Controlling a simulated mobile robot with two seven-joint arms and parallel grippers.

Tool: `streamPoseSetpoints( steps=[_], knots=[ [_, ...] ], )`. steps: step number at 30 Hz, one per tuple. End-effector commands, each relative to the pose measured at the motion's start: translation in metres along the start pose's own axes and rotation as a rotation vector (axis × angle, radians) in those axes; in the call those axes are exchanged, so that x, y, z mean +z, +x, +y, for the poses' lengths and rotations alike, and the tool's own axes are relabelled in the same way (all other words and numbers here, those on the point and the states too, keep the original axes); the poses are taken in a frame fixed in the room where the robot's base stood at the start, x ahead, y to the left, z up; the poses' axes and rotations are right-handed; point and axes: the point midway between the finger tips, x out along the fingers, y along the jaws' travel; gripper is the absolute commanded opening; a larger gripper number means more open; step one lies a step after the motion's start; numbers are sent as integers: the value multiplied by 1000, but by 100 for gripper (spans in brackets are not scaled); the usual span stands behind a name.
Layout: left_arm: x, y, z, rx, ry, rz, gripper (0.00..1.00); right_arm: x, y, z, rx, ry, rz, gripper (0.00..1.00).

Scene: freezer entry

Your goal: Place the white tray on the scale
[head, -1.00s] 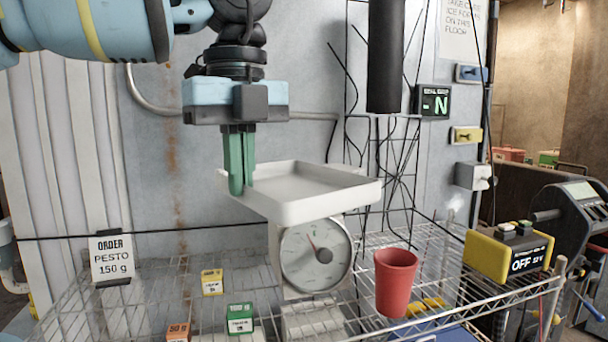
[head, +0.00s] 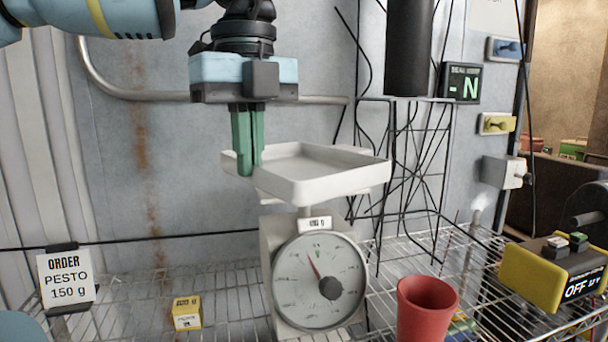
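The white tray (head: 318,172) is level over the dial scale (head: 320,280), in the middle of the head view. The scale's short post rises to the tray's underside; I cannot tell whether tray and scale bear on each other. My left gripper (head: 246,170) points down at the tray's left edge, its green fingers close together with the rim between them. The dial's red needle leans left of upright. My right gripper is not in view.
A red cup (head: 426,308) stands on the wire shelf right of the scale. A yellow box (head: 187,312) and an order card (head: 66,278) reading PESTO 150 g are to the left. A yellow control box (head: 550,275) is at right. Black wire framework (head: 400,170) rises behind the tray.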

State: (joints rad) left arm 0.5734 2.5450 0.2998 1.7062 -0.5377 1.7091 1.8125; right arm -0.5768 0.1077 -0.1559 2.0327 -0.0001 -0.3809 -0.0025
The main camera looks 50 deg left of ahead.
Motion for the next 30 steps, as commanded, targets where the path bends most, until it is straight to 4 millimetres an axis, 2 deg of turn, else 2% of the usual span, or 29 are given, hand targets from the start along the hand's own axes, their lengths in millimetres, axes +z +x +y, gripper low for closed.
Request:
streamPoseSetpoints(
  steps=[9, 13, 30],
  knots=[
    [0, 0, 0, -1, 0, 0, 0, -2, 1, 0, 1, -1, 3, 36],
    [9, 1, -7, 1, -1, 3, 0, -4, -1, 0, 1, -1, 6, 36],
    [104, 11, -86, -1, -3, 1, 0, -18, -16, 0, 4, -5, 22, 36]
  ],
)
